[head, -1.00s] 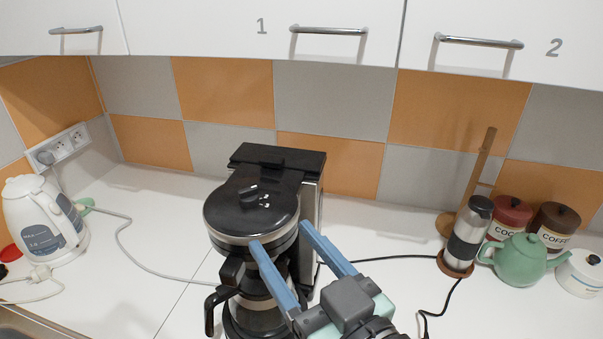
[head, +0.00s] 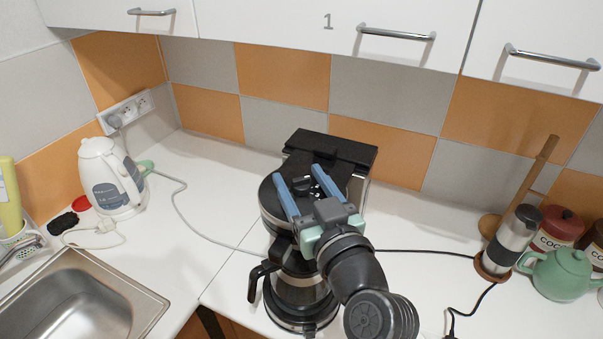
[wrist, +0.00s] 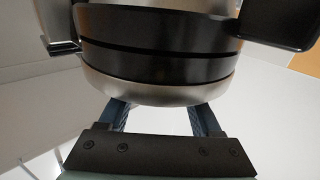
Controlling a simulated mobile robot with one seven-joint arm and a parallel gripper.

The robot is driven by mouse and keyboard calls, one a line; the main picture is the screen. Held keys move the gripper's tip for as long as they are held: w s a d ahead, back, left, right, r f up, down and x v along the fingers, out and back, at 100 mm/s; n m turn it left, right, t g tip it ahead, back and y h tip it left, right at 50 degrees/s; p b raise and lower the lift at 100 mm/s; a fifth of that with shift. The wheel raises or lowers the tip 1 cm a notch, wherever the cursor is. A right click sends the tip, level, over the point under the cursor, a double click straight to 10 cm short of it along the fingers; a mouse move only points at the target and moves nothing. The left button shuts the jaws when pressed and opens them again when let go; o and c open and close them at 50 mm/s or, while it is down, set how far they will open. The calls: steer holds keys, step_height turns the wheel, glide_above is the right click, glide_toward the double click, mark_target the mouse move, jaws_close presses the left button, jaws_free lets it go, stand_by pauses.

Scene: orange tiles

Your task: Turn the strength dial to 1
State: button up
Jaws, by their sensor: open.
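The black and steel coffee maker (head: 330,150) stands on the counter with a glass jug (head: 298,292) at its base. On its round black lid is a small dark knob with white marks (head: 303,186), which looks like the strength dial; its setting is too small to read. My gripper (head: 297,174) is open, with its blue fingers over the lid, one on each side of the knob. I cannot tell whether they touch it. In the wrist view, the coffee maker's round black body with steel bands (wrist: 160,60) fills the space beyond the fingers, and the dial is not visible.
A white kettle (head: 108,180) and a sink (head: 85,295) are at the left. A steel flask (head: 512,240), a green teapot (head: 565,272) and red canister (head: 560,228) stand at the right. Cables cross the counter. White cupboards (head: 270,20) hang above.

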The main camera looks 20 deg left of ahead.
steer(key=shift+w, duration=0.1)
jaws_close()
stand_by(0.3)
steer(key=shift+f+n+g+y+b, duration=0.2)
steer(key=shift+n+g+y+b, duration=0.15)
steer(key=shift+b, duration=0.55)
steer(key=n+g+y+b, duration=0.1)
steer(key=b, duration=0.1)
steer(key=shift+f+b, duration=0.15)
steer(key=shift+b, duration=0.2)
steer(key=n+g+y+b, duration=0.2)
steer(key=g+b, duration=0.1)
steer(key=b, duration=0.1)
steer(key=shift+b, duration=0.35)
steer(key=n+g+y+b, duration=0.1)
steer(key=n+g+b, duration=0.1)
steer(key=g+b, duration=0.1)
steer(key=shift+n+g+y, duration=0.25)
steer(key=shift+n+g, duration=0.1)
steer(key=shift+g, duration=0.1)
steer(key=shift+r+n+g+y+b, duration=0.15)
steer(key=shift+n+g+b, duration=0.45)
steer(key=shift+g, duration=0.3)
steer(key=shift+r+n+g+y+b, duration=0.15)
steer(key=shift+n+g+b, duration=0.4)
steer(key=shift+g, duration=0.35)
steer(key=shift+n+g, duration=0.25)
steer(key=shift+g, duration=0.05)
